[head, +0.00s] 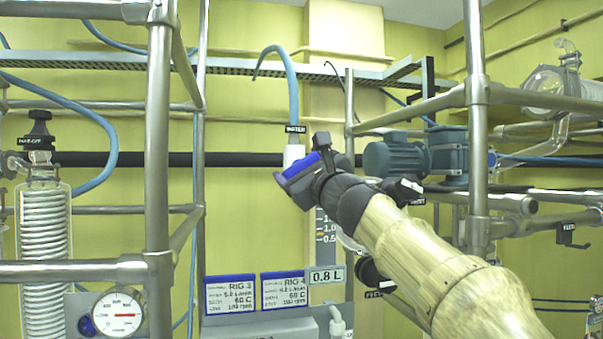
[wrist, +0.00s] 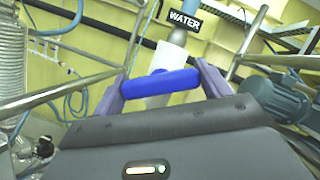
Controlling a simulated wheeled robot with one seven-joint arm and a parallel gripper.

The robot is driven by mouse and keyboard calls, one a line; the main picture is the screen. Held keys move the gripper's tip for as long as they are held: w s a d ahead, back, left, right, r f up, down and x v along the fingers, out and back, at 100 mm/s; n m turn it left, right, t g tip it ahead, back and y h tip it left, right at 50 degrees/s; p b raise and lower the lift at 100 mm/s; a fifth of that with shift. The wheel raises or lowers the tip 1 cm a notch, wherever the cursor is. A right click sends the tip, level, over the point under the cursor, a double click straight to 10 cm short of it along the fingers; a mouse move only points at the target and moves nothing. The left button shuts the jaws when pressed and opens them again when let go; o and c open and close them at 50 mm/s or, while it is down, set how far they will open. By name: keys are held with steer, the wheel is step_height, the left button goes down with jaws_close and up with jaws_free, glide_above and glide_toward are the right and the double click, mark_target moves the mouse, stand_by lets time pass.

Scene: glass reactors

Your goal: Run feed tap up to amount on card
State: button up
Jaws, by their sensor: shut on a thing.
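My gripper (head: 300,172) is at the white tap body (head: 293,154) under the blue hose, below a label reading WATER (head: 295,129). In the wrist view its two purple fingers are shut on a blue bar handle (wrist: 174,82) in front of the white body (wrist: 165,62). A measuring vessel with a scale (head: 326,228) stands below and behind my gripper; its marks near 1.0 and 0.5 show. My arm hides part of it, and I cannot tell the liquid level. A card reading 0.8 L (head: 326,277) is below the vessel.
RIG 3 (head: 231,295) and RIG 4 (head: 284,289) cards stand left of the 0.8 L card. A black knob (head: 375,272) is under my arm. Steel frame posts (head: 159,150) stand left and right (head: 477,130). A blue-grey motor (head: 398,158) is right of my gripper.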

steer(key=m+h+b, duration=0.1)
steer(key=m, duration=0.1)
steer(key=m+t+h+b, duration=0.1)
steer(key=m+b, duration=0.1)
steer(key=shift+f, duration=0.35)
steer(key=m+b, duration=0.1)
steer(key=m, duration=0.1)
steer(key=m+t+h+b, duration=0.1)
steer(key=m, duration=0.1)
steer(key=shift+r+h, duration=0.15)
steer(key=shift+h, duration=0.15)
steer(key=shift+r+m+t+h+b, duration=0.1)
steer(key=shift+m+t+h+b, duration=0.25)
steer(key=shift+m, duration=0.45)
steer(key=shift+r+h, duration=0.1)
steer(key=shift+h, duration=0.15)
steer(key=o, duration=1)
steer(key=shift+w, duration=0.1)
steer(key=b+v, duration=0.7)
steer(key=v, duration=1)
steer(key=shift+s, duration=0.2)
steer(key=shift+s, duration=0.1)
